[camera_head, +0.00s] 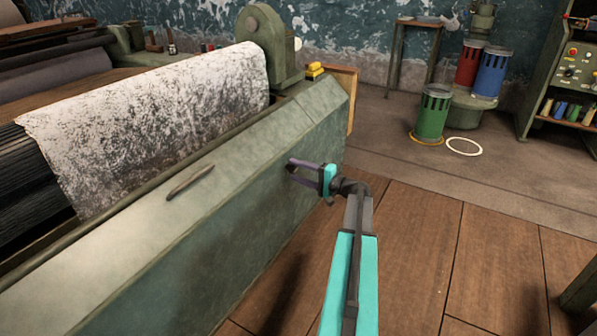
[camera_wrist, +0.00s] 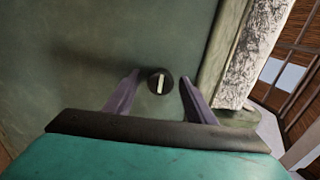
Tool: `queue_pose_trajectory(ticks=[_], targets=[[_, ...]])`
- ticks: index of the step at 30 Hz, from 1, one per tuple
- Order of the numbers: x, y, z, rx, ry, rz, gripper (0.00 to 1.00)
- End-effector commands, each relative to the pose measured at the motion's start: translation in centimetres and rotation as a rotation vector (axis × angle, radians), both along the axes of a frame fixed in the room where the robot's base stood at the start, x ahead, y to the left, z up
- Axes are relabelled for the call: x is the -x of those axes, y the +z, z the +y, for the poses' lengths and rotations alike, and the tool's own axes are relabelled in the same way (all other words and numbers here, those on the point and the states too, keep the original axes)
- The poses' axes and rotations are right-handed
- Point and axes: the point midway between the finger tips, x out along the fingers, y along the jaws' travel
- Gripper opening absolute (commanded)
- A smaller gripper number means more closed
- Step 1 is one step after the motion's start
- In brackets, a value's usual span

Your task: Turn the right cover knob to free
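The cover knob (camera_wrist: 160,82) is a small round dark knob with a pale bar across its face, set on the green machine cover. In the wrist view the bar stands nearly upright. My gripper (camera_wrist: 158,78) is open, with one purple finger on each side of the knob and gaps between. I cannot tell how far the fingertips are from the panel. In the head view my gripper (camera_head: 292,172) is beside the right end of the green machine cover (camera_head: 250,205), and the knob is hidden there.
A speckled cloth sheet (camera_head: 160,120) lies over the machine's rollers. A handle (camera_head: 190,184) sits on the cover top, and a yellow block (camera_head: 315,70) at its far end. Green (camera_head: 431,115), red (camera_head: 468,65) and blue (camera_head: 490,75) canisters stand at the back right. The wooden floor (camera_head: 420,250) beside my arm is clear.

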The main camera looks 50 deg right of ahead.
Motion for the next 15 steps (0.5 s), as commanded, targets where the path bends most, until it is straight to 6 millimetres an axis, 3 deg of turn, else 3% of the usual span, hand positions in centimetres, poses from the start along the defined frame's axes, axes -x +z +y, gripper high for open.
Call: queue_pose_trajectory(ticks=[8,15], targets=[[0.0,0.1,0.1,-0.001,0.004,-0.001,0.5],[1.4,0.2,-0.2,-0.001,0.003,-0.001,0.5]])
